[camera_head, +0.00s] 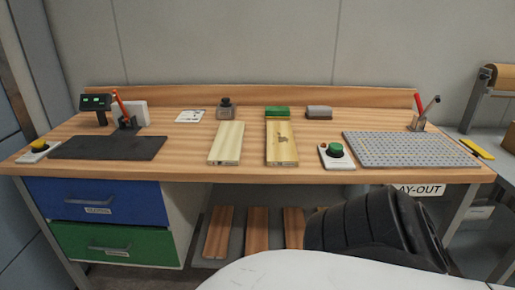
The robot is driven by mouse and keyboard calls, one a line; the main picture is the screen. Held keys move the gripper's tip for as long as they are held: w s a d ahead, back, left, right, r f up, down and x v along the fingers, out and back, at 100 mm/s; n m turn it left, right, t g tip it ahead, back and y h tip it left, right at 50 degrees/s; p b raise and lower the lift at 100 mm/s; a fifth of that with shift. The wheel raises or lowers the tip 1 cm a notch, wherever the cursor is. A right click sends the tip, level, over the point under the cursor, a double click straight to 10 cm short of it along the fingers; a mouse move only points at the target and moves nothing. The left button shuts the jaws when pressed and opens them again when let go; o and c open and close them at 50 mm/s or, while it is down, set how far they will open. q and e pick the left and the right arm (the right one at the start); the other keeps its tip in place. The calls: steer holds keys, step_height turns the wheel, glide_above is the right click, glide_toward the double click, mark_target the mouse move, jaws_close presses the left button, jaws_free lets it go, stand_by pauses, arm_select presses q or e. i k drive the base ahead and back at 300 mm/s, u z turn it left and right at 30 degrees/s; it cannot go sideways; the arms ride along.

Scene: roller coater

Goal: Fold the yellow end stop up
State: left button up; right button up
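The yellow end stop (478,148) is a thin yellow bar at the right end of the wooden bench (190,156), just right of the grey perforated plate (412,150). It looks low and slants from upper left to lower right; its hinge is too small to make out. Neither of my grippers is in view.
A holder with a red pen (419,105) stands behind the plate. A green button box (336,155) is left of it, then two boards (281,145) (227,143). A roll on a stand (488,85) is beyond the bench's right end. A dark ribbed shape blocks the lower right.

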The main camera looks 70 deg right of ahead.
mark_target(477, 150)
steer(key=z, duration=1.9)
steer(key=k, duration=0.5)
steer(key=z, duration=2.55)
steer(key=i, duration=2)
steer(key=u, duration=0.55)
